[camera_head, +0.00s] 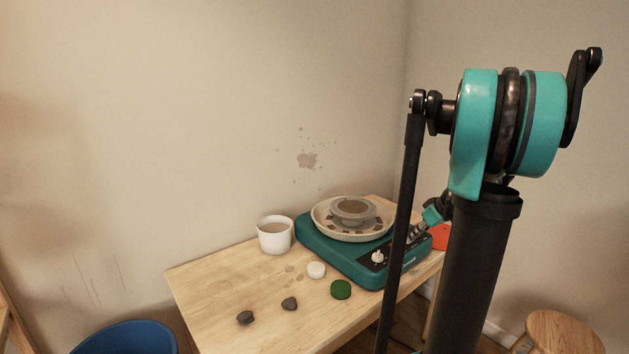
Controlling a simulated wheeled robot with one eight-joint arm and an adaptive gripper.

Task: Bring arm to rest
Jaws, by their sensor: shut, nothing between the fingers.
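My gripper (414,236) shows small in the head view, partly hidden behind my own dark arm link. It is shut and holds nothing. It points down and left, over the right side of the teal pottery wheel (342,258), close to the wheel's front panel. I cannot tell whether it touches the wheel. A grey clay bowl (353,208) sits on the wheel inside the pale splash pan (327,231). My large teal joint and dark links fill the right of the view.
The wooden table (205,290) bears a white cup (275,236) of brownish liquid, a white round piece (316,270), a green round piece (341,289) and two dark stones (289,303). A blue bucket (130,338) is at lower left, a wooden stool (565,331) at lower right. Walls stand behind.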

